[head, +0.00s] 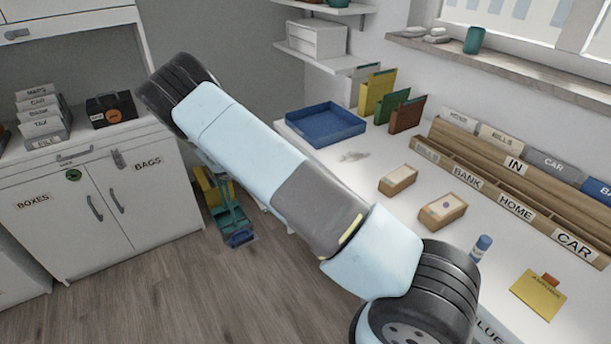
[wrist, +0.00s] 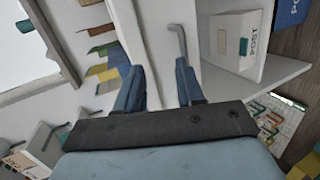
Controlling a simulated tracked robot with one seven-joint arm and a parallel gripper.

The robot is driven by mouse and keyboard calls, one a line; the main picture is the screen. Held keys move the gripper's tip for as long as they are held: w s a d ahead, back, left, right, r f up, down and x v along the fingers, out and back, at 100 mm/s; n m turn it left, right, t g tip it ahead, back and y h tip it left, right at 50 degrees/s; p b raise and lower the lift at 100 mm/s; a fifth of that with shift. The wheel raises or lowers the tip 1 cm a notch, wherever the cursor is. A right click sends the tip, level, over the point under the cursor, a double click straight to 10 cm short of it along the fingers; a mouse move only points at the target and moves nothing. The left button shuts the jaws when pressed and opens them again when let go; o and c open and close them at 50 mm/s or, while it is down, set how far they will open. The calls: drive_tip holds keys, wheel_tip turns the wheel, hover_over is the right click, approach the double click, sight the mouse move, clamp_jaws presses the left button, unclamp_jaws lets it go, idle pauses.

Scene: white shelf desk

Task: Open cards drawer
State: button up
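My gripper (wrist: 160,88) is in the wrist view, with two blue fingers spread apart and nothing seen between their tips. A grey hooked handle (wrist: 178,40) on a white front (wrist: 160,25) lies just beyond the fingers, nearer the right one. I cannot tell whether the right finger touches it. No cards label is readable in either view, so I cannot tell whether this is the cards drawer. In the head view my arm crosses the middle, and I cannot make out my gripper.
The white desk (head: 385,225) holds a blue tray (head: 327,124), small boxes (head: 442,208) and a labelled wooden organizer (head: 515,185). A white cabinet (head: 165,205) stands left. A POST box (wrist: 232,40) is right in the wrist view. Open floor (head: 150,290) lies before the cabinet.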

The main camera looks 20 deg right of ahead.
wheel_tip(320, 180, down, 6)
drive_tip(key=w+a+n+t+h, duration=0.1)
drive_tip(key=a+t, duration=0.1)
drive_tip(key=x, duration=1.3)
drive_tip(key=shift+w+d+r, duration=0.1)
drive_tip(key=shift+w+d, duration=0.05)
drive_tip(key=shift+w, duration=0.3)
clamp_jaws()
drive_tip(key=shift+s+a, duration=0.15)
drive_tip(key=shift+a, duration=0.2)
